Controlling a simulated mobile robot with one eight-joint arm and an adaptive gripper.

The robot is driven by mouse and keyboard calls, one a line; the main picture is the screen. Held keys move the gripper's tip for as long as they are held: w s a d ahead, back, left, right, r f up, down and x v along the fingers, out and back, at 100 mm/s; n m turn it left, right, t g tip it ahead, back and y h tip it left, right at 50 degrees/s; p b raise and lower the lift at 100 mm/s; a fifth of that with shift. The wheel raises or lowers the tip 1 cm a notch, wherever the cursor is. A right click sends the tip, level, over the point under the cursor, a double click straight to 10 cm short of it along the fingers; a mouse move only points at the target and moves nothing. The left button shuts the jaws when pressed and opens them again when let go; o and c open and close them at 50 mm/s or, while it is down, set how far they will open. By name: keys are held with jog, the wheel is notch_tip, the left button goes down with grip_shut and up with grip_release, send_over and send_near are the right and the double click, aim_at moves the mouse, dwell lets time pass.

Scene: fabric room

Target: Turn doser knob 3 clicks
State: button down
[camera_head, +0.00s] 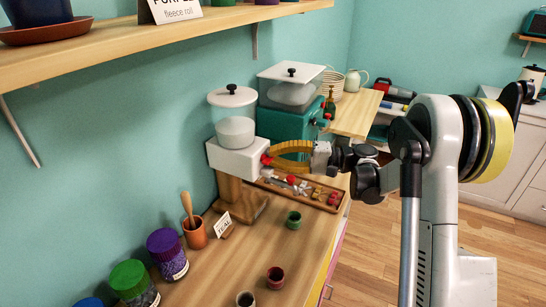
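The doser (232,157) is a white block under a clear, round, white-lidded hopper (235,118), on a wooden stand at the wall. A red knob (266,159) is on its right side. My gripper (268,158) reaches in from the right, its two yellow-orange fingers bowed one above the other. The fingertips are at the knob, one on each side of it as far as I can see. The fingers partly cover the knob. Whether they press on it, and how far it is turned, I cannot tell.
A teal machine (283,124) with red knobs stands close behind my fingers. A wooden tray (333,207) of small parts lies below them. Small cups (294,219), an orange pot (195,234) and lidded jars (165,250) stand on the counter. A shelf (120,38) overhangs upper left.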

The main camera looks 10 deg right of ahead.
dwell(0.3)
jog(key=c, duration=1.6)
grip_release()
jog(key=shift+o, duration=0.2)
jog(key=shift+r, duration=0.1)
